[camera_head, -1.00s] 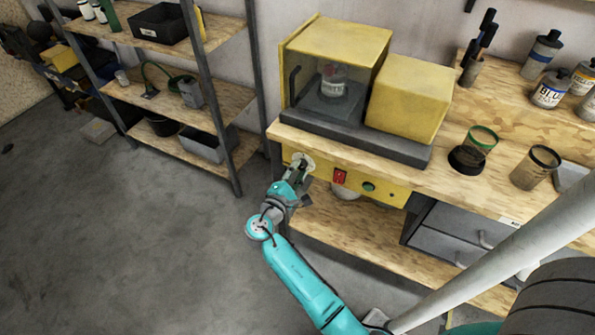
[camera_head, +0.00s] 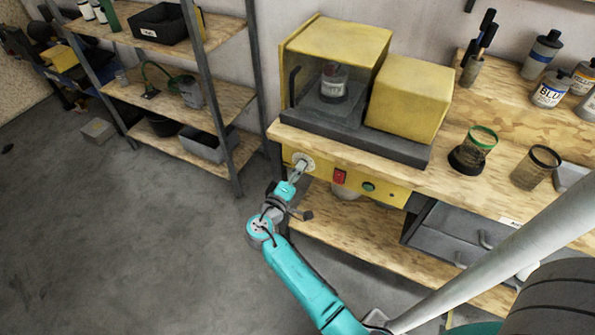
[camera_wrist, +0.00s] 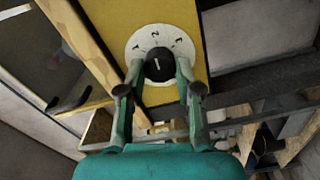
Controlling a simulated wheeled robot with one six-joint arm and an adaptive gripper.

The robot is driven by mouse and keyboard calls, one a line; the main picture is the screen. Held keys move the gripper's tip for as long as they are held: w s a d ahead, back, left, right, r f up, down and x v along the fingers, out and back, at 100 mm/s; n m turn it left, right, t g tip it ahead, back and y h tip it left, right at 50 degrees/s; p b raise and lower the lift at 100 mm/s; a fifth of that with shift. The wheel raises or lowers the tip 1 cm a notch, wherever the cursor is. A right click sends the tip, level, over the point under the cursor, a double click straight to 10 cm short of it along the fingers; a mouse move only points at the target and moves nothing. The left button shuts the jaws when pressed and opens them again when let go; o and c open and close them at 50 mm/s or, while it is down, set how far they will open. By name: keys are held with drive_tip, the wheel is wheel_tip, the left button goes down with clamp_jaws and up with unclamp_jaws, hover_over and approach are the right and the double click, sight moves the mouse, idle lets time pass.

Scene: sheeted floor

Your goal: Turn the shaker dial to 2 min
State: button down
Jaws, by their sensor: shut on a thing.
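The shaker dial is a black knob (camera_wrist: 158,57) on a round white plate (camera_wrist: 140,42) with numerals. In the head view the plate (camera_head: 306,160) sits at the left of the yellow front panel (camera_head: 355,187). My gripper (camera_wrist: 160,68) has one finger on each side of the knob and is shut on it; it also shows in the head view (camera_head: 301,170). A pale mark shows on the knob, but I cannot tell surely which numeral it points to. The fingers hide part of the knob's sides.
A red switch (camera_head: 340,177) and a dark green button (camera_head: 368,186) sit right of the dial. A yellow-topped clear chamber (camera_head: 340,45) holding a bottle (camera_head: 333,82) stands above. A shelf rack (camera_head: 231,150) stands left; open floor (camera_head: 150,240) lies in front.

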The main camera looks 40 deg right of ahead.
drive_tip(key=shift+m, duration=0.6)
drive_tip(key=shift+f, duration=0.1)
drive_tip(key=c, duration=0.8)
unclamp_jaws()
drive_tip(key=shift+o, duration=0.2)
drive_tip(key=v, duration=1.2)
